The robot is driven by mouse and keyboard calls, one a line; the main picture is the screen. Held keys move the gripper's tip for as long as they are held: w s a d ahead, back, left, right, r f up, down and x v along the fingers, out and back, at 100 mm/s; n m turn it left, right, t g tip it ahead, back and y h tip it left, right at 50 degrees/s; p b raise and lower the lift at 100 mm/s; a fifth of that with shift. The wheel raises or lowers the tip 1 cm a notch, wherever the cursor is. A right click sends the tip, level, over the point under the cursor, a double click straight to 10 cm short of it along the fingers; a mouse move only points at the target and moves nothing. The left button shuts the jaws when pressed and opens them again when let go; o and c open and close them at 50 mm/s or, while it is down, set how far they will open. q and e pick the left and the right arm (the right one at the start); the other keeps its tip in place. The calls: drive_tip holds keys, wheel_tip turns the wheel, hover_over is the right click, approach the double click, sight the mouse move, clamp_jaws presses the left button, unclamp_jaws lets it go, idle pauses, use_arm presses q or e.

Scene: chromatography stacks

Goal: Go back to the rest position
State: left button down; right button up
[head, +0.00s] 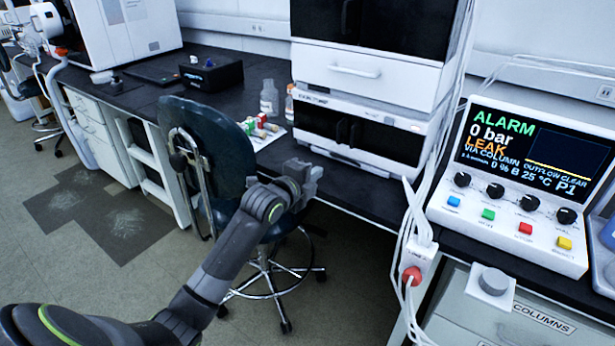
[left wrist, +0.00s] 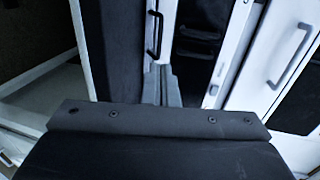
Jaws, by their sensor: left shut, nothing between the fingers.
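My left gripper (head: 306,177) is in the head view, in front of the bench edge and below the lower white instrument (head: 372,122). Its arm comes in from the lower left. The gripper is shut and empty. My right gripper does not show in either view.
A control panel (head: 515,228) on the right reads ALARM, 0 bar, LEAK. White cables (head: 415,225) hang beside it to a red-knobbed fitting (head: 411,276). A dark chair (head: 205,160) stands behind my left arm. Bottles (head: 269,98) stand on the dark bench. Floor at left is clear.

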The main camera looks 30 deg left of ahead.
use_arm(q)
drive_tip(key=shift+v, duration=1.3)
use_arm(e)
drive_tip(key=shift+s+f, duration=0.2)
